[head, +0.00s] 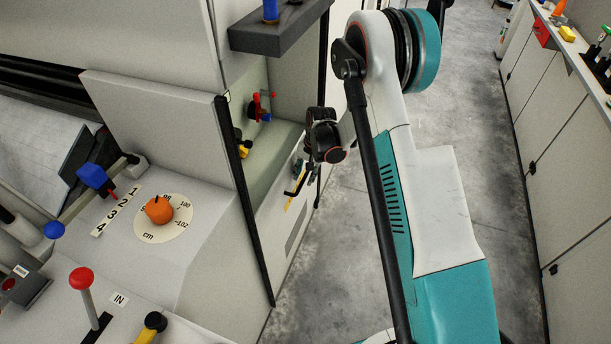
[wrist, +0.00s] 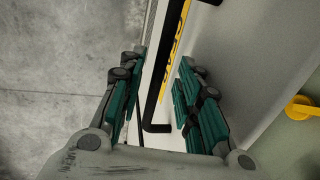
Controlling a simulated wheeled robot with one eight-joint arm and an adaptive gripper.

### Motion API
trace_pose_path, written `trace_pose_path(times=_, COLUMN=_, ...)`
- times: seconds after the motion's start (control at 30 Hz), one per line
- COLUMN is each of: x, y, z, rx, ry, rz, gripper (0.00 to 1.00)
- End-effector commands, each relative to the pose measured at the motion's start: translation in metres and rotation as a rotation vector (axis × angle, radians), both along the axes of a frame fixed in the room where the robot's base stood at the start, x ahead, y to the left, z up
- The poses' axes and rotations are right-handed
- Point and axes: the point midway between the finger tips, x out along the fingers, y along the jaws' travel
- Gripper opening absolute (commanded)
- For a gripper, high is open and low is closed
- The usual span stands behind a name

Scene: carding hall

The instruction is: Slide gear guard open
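The gear guard (head: 275,222) is a pale panel on the machine's side, low in the middle of the head view. In the head view the handle (head: 296,187) shows just below my gripper (head: 308,172). In the wrist view my gripper (wrist: 160,100) is open, with the handle between its green-padded fingers. A gap shows at the left finger; contact at the right one is unclear.
A recess above the guard holds red, blue and yellow knobs (head: 258,107). A dark shelf (head: 280,35) juts out above it. The control desk with an orange dial (head: 159,209) and levers is at left. Grey floor (head: 320,265) is clear; cabinets (head: 555,150) stand at right.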

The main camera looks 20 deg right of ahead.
Motion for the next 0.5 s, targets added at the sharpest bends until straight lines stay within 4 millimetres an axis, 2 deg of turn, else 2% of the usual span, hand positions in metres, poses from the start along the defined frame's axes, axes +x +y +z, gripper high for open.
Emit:
trace_pose_path(times=0.27, x=0.0001, y=0.0002, z=-0.0007, rx=0.000, ry=0.000, rz=0.000, gripper=0.31)
trace_pose_path(times=0.4, x=0.0001, y=0.0001, z=-0.0006, rx=0.000, ry=0.000, rz=0.000, gripper=0.00)
trace_pose_path(times=0.5, x=0.0001, y=0.0001, z=-0.0006, rx=0.000, ry=0.000, rz=0.000, gripper=0.00)
